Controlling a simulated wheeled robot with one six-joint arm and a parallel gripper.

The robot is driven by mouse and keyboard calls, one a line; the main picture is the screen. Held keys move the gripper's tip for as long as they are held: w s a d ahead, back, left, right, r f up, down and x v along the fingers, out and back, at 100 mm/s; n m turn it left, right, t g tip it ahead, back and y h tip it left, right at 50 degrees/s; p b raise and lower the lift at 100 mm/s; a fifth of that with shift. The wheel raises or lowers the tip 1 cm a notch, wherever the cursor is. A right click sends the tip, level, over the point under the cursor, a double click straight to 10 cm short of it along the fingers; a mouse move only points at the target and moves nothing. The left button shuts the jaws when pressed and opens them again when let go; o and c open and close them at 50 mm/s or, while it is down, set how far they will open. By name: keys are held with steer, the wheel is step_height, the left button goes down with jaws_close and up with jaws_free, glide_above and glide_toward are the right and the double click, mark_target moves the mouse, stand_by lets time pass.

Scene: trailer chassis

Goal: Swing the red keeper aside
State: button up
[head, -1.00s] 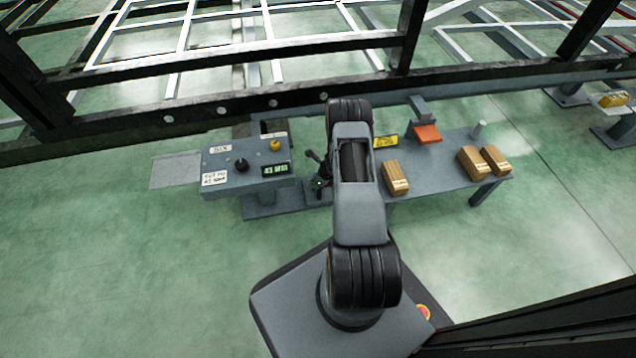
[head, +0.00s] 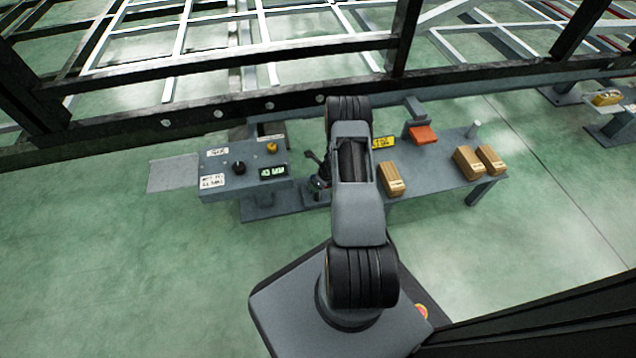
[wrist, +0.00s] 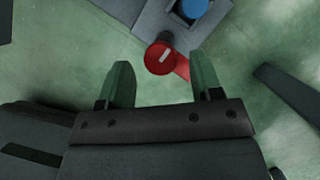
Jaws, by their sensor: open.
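The red keeper (wrist: 160,57) shows in the wrist view as a round red cap with a pale mark and a short red arm reaching down to the right. It sits at the edge of a grey block, below a blue round part (wrist: 192,8). My gripper (wrist: 164,80) is open, its two green fingers apart. The keeper lies in the picture just beyond and between the fingertips; I see no contact, and the height between them is hard to judge. In the head view my arm hides the gripper and the keeper.
A control box (head: 240,165) with knobs and a small display stands left. Black chassis rails (head: 230,62) run behind.

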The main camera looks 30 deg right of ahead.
steer(key=p+v, duration=0.4)
steer(key=v, duration=0.8)
steer(key=shift+s+p, duration=0.2)
steer(key=shift+p, duration=0.2)
steer(key=shift+r, duration=0.2)
